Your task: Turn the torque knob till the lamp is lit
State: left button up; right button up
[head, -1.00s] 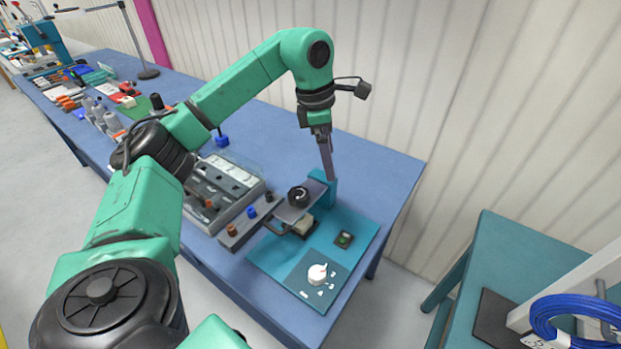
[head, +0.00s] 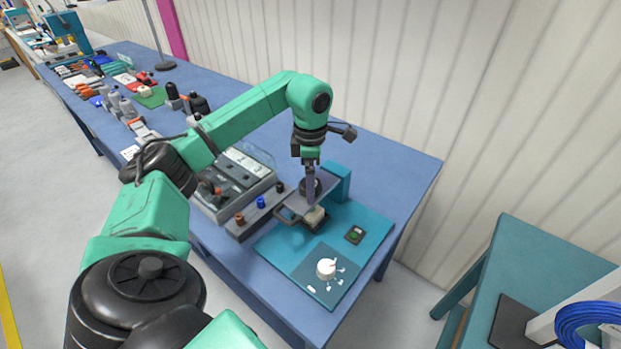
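A teal board (head: 375,220) lies at the near right end of the blue table. On it stands a small press-like device with a grey arm and a black round knob (head: 317,185) on top. A white pointer knob (head: 326,268) with white marks around it sits on a darker panel nearer me. A small dark box with a green round top (head: 355,235) is to its upper right; I cannot tell whether it is lit. My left gripper (head: 310,196) points down at the black knob and partly hides it. Its finger opening is not clear. My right gripper is out of view.
A grey case with a clear lid (head: 235,180) and a strip with coloured knobs (head: 245,221) stand left of the board. A blue post (head: 341,178) rises behind the black knob. Another teal table with a blue cable coil (head: 585,325) is at right.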

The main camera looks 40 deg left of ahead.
pick_arm(q)
jog(key=shift+w, duration=0.1)
jog(key=c, duration=1.4)
jog(key=shift+m, duration=1.2)
jog(key=m, duration=0.3)
jog(key=shift+m+p, duration=0.3)
jog(key=m, duration=0.6)
jog(key=o, duration=1.4)
